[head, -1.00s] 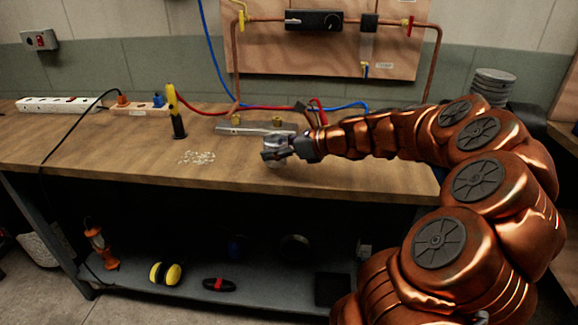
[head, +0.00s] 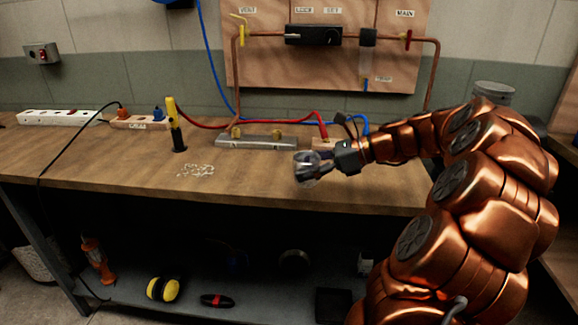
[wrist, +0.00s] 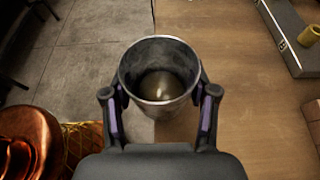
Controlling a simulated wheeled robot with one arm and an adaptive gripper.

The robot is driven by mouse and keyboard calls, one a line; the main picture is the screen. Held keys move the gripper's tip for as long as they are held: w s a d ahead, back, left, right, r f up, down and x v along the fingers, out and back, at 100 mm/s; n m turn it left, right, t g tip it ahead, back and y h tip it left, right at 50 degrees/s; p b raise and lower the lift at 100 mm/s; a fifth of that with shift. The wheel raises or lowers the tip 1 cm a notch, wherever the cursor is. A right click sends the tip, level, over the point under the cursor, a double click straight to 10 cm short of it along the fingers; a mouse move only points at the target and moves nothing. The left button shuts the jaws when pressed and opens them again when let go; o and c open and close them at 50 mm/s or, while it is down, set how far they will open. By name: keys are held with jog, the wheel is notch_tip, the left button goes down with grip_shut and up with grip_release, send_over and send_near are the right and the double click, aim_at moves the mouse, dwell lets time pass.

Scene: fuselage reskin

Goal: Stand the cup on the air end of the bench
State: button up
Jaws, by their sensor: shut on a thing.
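A grey metal cup (wrist: 160,75) is held between the two fingers of my gripper (wrist: 160,94) in the wrist view, its open mouth toward the camera. My gripper is shut on its sides. The cup appears small and partly covered by the fingers in the head view (head: 304,166). It is held over the front part of the wooden bench (head: 240,185), right of the middle. Whether its base touches the top cannot be told. In the wrist view the bench's front edge runs behind the cup.
A grey metal bar with brass fittings (head: 262,142) lies behind my gripper, with red and blue hoses near it. A pipe board (head: 325,75) hangs on the wall. A yellow-and-black tool (head: 174,125) stands left, behind small scattered pieces (head: 196,171). Bare bench lies around the cup.

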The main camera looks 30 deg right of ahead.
jog(key=w, duration=0.3)
jog(key=w+d, duration=0.1)
jog(key=w, duration=0.2)
jog(key=w+f, duration=0.1)
jog(key=w, duration=0.2)
jog(key=shift+w+d, duration=0.4)
jog(key=shift+w+f, duration=0.15)
jog(key=shift+f, duration=0.05)
jog(key=shift+f+b, duration=0.4)
jog(key=shift+f, duration=1.1)
jog(key=o, duration=1.3)
jog(key=shift+f, duration=0.1)
jog(key=shift+s+d+r, duration=0.25)
jog(key=shift+d+r, duration=0.05)
jog(key=shift+d, duration=0.05)
jog(key=p+v, duration=0.1)
jog(key=v, duration=1)
jog(key=shift+s, duration=0.15)
